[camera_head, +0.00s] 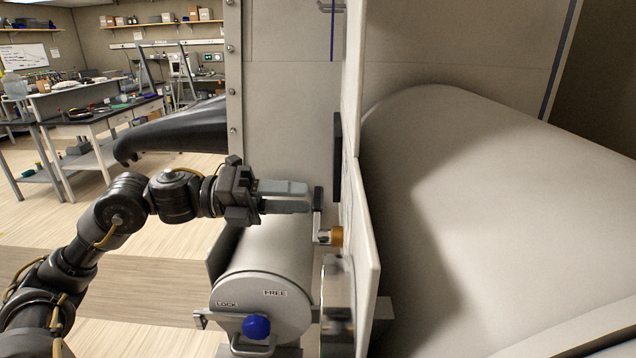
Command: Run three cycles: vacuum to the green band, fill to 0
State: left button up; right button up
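My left gripper (308,197) reaches in from the left, level, with its fingertips at a small upright grey handle (318,212) beside a pale panel (361,220). The handle sits by a brass-coloured valve fitting (336,237) on that panel. I see the fingers from the side, so their gap and any grip on the handle are hidden. A dark disc (337,157), possibly the gauge, is edge-on above the valve; its face, and so any green band or needle, is not visible. My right gripper is out of view.
Below the gripper is a pale cylindrical chamber (265,282) whose end is marked LOCK and FREE, with a blue knob (256,327). A black glove (180,135) sticks out left. A large rounded pale body (510,210) fills the right. Workbenches (95,120) stand far behind.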

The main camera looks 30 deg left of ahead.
aim_at(314, 193)
pick_arm(q)
jog(key=p+x, duration=0.1)
jog(key=x, duration=0.2)
jog(key=shift+w+d+r, duration=0.1)
jog(key=shift+d+r, duration=0.05)
jog(key=shift+d, duration=0.2)
jog(key=shift+w+d+p, duration=0.15)
jog(key=shift+d+p, duration=0.15)
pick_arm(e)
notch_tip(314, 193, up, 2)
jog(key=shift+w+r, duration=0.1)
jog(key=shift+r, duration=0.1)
pick_arm(q)
grip_shut()
